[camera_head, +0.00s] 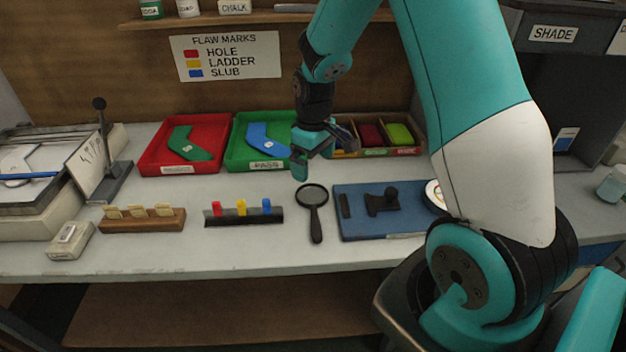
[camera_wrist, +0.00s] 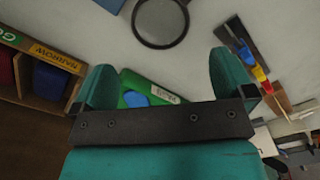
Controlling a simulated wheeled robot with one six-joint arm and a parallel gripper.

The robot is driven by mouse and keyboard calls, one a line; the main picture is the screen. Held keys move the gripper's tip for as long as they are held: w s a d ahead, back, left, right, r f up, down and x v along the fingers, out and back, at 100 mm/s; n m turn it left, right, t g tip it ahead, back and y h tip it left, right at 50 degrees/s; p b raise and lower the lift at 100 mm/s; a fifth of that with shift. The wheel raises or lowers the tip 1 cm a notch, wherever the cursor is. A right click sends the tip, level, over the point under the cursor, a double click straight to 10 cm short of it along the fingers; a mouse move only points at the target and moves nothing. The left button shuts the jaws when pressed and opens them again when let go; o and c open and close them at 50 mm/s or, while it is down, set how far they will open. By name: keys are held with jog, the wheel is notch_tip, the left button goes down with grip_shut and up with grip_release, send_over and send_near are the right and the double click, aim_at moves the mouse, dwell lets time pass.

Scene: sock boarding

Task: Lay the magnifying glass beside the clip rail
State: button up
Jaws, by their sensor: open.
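The magnifying glass (camera_head: 313,205) lies flat on the table just right of the clip rail, its round lens toward the back and its black handle toward the front. Its lens ring also shows in the wrist view (camera_wrist: 160,22), with the handle out of frame. The clip rail (camera_head: 243,217) is a dark bar with red, yellow and blue clips; part of it shows at the right of the wrist view (camera_wrist: 246,47). My gripper (camera_head: 312,165) is open and empty, above the table behind the magnifying glass. Its two teal fingers (camera_wrist: 160,82) are spread in the wrist view.
A blue mat (camera_head: 365,225) with dark tools lies to the right. Behind are a red tray (camera_head: 150,165), a green tray (camera_head: 237,158) and a wooden box (camera_head: 412,151) of coloured items. A wooden card holder (camera_head: 142,225) stands to the left. The front strip of table is clear.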

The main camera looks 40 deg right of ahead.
jog(key=s+a+r+n+y, duration=0.1)
jog(key=s+a+r, duration=0.5)
jog(key=a+r, duration=0.55)
jog(key=s+a+r+n+y, duration=0.1)
jog(key=s+a+r, duration=0.1)
jog(key=s+a, duration=0.3)
jog(key=s+a+r+n+y, duration=0.1)
jog(key=s+a+r+y, duration=0.1)
jog(key=s+a, duration=0.4)
jog(key=s+r, duration=0.1)
jog(key=s, duration=0.4)
jog(key=shift+s+r+n, duration=0.15)
jog(key=shift+n, duration=0.15)
